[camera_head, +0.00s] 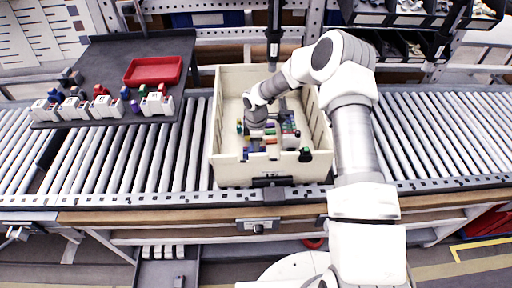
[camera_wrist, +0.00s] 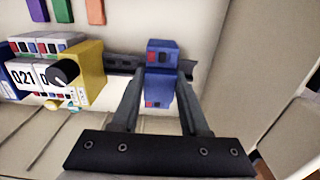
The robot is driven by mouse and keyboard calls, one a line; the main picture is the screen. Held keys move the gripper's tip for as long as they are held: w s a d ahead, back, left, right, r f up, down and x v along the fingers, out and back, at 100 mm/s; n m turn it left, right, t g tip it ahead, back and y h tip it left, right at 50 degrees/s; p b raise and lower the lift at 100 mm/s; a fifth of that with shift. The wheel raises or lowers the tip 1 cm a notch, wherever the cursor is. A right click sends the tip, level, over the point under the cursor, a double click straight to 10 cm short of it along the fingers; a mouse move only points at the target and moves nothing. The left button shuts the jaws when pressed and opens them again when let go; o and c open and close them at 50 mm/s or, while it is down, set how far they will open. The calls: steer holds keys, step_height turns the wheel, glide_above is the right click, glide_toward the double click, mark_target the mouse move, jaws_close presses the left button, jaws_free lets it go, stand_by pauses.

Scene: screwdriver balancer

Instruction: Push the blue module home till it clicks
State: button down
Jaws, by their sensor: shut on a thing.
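The blue module (camera_wrist: 160,88) is between the two fingers of my gripper (camera_wrist: 162,80) in the wrist view. It has small red and dark squares on its faces. My gripper is shut on it. A dark rail (camera_wrist: 121,65) runs behind the module and shows on both sides of it. I cannot tell whether the module is fully seated on the rail. In the head view my gripper (camera_head: 256,134) is down inside the cream tote, and its fingertips and the blue module cannot be made out clearly.
A yellow block (camera_wrist: 86,75) and white numbered modules (camera_wrist: 25,82) stand left of my gripper, with a black knob (camera_wrist: 65,72) close by. The cream tote (camera_head: 228,172) walls surround the work. A dark side table (camera_head: 112,55) holds a red tray (camera_head: 154,70) and white holders (camera_head: 157,103).

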steer(key=shift+f, duration=0.1)
stand_by(0.4)
steer(key=shift+c, duration=1.7)
jaws_free()
step_height(320, 180, up, 18)
steer(key=b, duration=0.1)
steer(key=shift+f, duration=0.25)
step_height(320, 180, up, 12)
steer(key=p, duration=0.8)
